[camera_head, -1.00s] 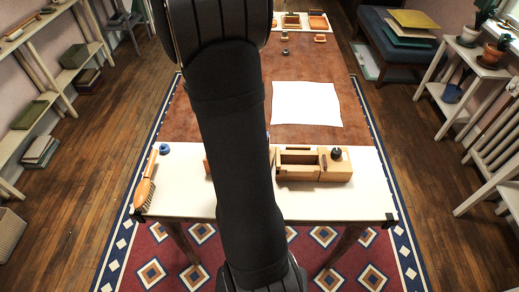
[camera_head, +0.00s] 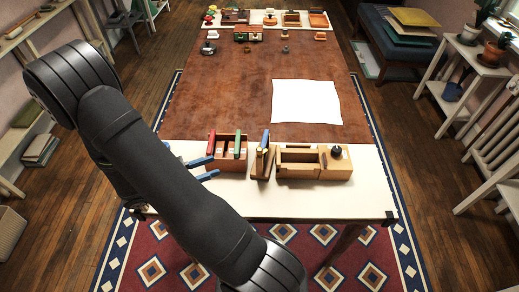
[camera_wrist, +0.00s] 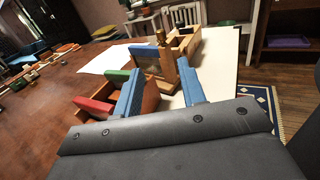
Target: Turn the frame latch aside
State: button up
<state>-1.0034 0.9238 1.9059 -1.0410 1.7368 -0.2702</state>
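A small upright wooden frame (camera_head: 259,166) with a blue piece (camera_head: 265,138) at its top stands near the middle of the white table section. In the wrist view the frame (camera_wrist: 169,73) is ahead, seen between my fingers. A small brass-coloured piece (camera_wrist: 160,37) at its top may be the latch; its exact position is hard to tell. My gripper (camera_head: 211,168) has two blue fingers spread apart with nothing between them. It points right, at the left side of the wooden box, apart from the frame. The fingers also show in the wrist view (camera_wrist: 160,70).
A wooden box (camera_head: 231,166) with red and green uprights stands between my gripper and the frame. White paper (camera_head: 306,102) lies behind. The table's right end is clear.

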aim_at(259, 149)
jog(key=x, duration=1.6)
jog(key=shift+d, duration=0.1)
jog(key=shift+c, duration=0.5)
grip_shut()
